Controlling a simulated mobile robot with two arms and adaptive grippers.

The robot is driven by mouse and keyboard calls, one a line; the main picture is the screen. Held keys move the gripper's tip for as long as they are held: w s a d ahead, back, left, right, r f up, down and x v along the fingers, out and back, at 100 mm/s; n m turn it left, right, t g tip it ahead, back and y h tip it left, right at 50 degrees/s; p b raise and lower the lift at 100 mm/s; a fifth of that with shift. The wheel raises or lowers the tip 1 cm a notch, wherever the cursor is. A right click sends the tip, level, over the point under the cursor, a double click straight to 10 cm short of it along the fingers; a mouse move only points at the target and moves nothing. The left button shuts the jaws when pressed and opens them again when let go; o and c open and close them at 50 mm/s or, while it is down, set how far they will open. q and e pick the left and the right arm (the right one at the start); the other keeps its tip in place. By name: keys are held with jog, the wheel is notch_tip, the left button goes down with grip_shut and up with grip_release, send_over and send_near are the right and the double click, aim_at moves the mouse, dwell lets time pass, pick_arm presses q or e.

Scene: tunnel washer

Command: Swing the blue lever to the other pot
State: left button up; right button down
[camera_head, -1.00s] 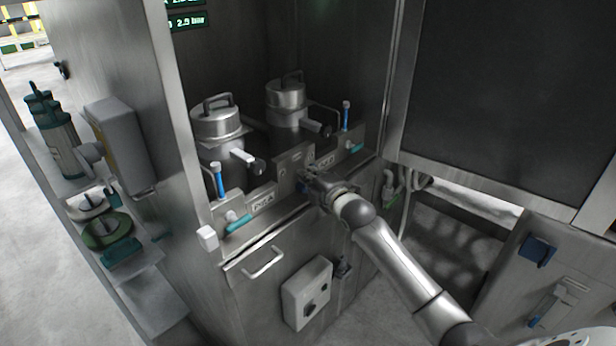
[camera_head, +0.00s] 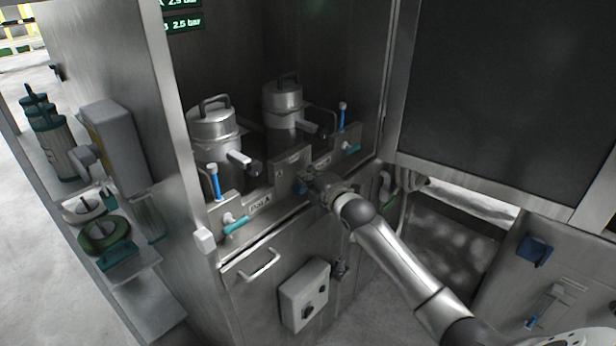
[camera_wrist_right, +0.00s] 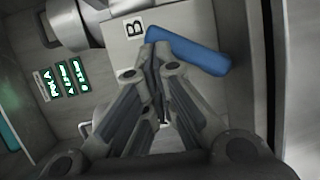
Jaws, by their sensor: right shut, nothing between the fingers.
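The left pot (camera_head: 213,125) and the right pot (camera_head: 283,98) are metal with handled lids. My right gripper (camera_wrist_right: 155,50) is shut and empty, its fingertips at the lever's left end in the wrist view; I cannot tell whether they touch. In the head view my right gripper (camera_head: 312,186) hides most of the lever. My left gripper is out of view.
Each pot has an upright blue-handled valve in front, left (camera_head: 215,184) and right (camera_head: 342,116), and teal handles sit low on the panel. A cabinet side wall (camera_head: 150,130) stands left. A grey switch box (camera_head: 305,295) juts out below. A pressure display (camera_head: 182,20) is above.

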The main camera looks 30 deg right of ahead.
jog(key=shift+w+d+f+b, duration=0.2)
jog(key=shift+d+f+b, duration=0.1)
jog(key=shift+d, duration=0.35)
jog(key=shift+r, duration=0.1)
jog(key=shift+r+p, duration=0.4)
jog(key=shift+p, duration=0.15)
jog(key=shift+s, duration=0.2)
jog(key=s+r+p, duration=0.1)
jog(key=s+p, duration=0.5)
jog(key=s, duration=0.3)
jog(key=shift+s+r+p, duration=0.2)
jog(key=shift+s+p, duration=0.1)
jog(key=shift+p, duration=0.1)
